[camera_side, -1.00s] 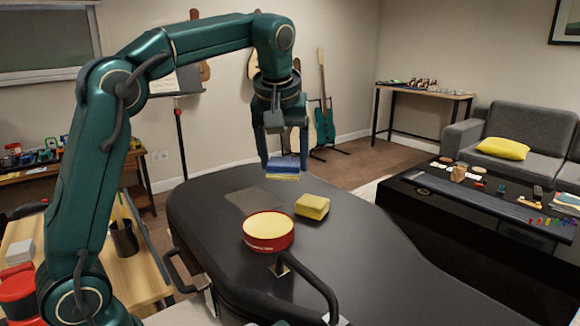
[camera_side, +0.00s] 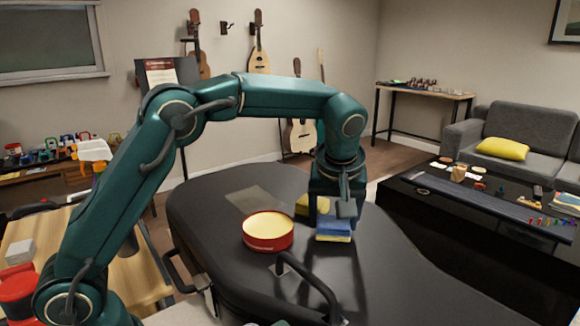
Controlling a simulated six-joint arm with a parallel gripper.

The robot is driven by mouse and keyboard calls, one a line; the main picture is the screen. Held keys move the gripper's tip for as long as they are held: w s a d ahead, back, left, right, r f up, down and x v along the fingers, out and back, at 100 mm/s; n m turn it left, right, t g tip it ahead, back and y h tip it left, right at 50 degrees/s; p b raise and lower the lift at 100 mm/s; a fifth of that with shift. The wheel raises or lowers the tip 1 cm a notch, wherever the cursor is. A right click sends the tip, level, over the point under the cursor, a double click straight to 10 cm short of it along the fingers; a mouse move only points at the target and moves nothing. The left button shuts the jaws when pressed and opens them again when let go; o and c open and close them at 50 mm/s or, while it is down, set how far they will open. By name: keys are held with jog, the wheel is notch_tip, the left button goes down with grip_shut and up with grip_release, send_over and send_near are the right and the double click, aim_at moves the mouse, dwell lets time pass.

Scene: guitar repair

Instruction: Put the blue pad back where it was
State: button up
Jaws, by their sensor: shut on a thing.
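The blue pad (camera_side: 334,229), with a yellow lower layer, is between the fingers of my gripper (camera_side: 333,213). My gripper is shut on it and points down. The pad is low over the black guitar case (camera_side: 390,275), at or just above its top; I cannot tell whether it touches. A yellow pad (camera_side: 302,204) lies on the case just behind and left of the blue pad, partly hidden by my gripper.
A round red tin (camera_side: 267,240) with a pale yellow top stands left of the blue pad. A black handle (camera_side: 310,283) rises at the case's front. A flat grey rectangle (camera_side: 253,199) lies behind the tin. The case's right part is clear.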

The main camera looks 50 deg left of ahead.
jog(key=shift+f, duration=0.25)
jog(key=o, duration=1.4)
jog(key=shift+r, duration=0.1)
jog(key=v, duration=1.1)
jog(key=shift+s+a+r+m+h, duration=0.6)
jog(key=shift+s+a+r+m, duration=0.5)
jog(key=shift+s+m, duration=1.15)
jog(key=shift+s+a+f+m+t+h, duration=0.1)
jog(key=shift+s+f+m+t+h, duration=0.5)
jog(key=shift+s+f, duration=1.5)
jog(key=shift+s+f+m+t+h, duration=0.15)
jog(key=shift+s+f+m, duration=1)
jog(key=shift+s, duration=1.7)
jog(key=shift+s+a+f+m+t+h, duration=0.1)
jog(key=shift+s+f+m+t+h, duration=0.3)
jog(key=shift+s+f, duration=1.85)
